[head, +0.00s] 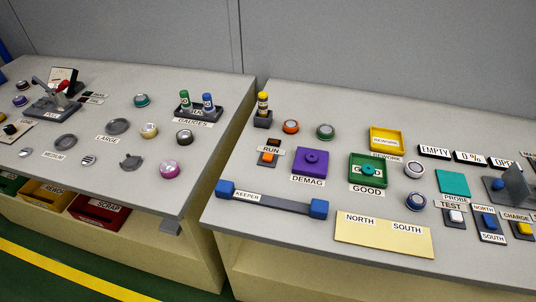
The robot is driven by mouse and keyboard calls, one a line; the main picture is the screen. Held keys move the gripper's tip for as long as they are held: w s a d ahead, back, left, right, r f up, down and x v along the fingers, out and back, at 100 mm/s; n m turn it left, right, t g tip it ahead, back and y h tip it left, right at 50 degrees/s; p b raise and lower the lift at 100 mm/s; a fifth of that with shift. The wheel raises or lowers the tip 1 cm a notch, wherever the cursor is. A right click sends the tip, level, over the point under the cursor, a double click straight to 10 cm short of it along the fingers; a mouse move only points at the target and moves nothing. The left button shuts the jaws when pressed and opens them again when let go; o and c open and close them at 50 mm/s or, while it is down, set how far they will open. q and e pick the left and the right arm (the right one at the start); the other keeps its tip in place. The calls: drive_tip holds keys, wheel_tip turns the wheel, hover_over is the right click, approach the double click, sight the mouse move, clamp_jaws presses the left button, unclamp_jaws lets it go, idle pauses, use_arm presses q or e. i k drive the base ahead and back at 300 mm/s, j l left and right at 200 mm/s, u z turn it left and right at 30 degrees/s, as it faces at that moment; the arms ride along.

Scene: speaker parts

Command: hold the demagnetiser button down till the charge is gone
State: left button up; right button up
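The purple square block (311,162) with a raised round centre sits on the right bench, with a DEMAG label (307,181) in front of it. Just left of it is a small dark unit with an orange button (269,157) and a RUN label (271,151). I cannot tell whether either is pressed. Three black displays stand at the back right: EMPTY (434,152), 0 % (469,158) and OPEN (503,163), the last partly cut by a neighbouring label. Neither of my grippers shows in the head view, and nothing touches the purple block or orange button.
A green GOOD tray (369,156) and yellow REWORK tray (387,130) stand right of the block. A blue-ended keeper bar (272,199) and yellow NORTH/SOUTH plate (384,244) lie in front. TEST (455,216) and CHARGE (524,229) buttons are at right. A gap separates the benches.

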sight(268, 156)
drive_tip(key=i+j, duration=0.2)
drive_tip(key=j, duration=0.2)
drive_tip(key=i+j, duration=0.2)
drive_tip(key=j, duration=0.2)
drive_tip(key=i+j, duration=0.25)
drive_tip(key=j, duration=0.2)
drive_tip(key=i+j, duration=0.2)
drive_tip(key=j, duration=0.2)
drive_tip(key=z, duration=1.3)
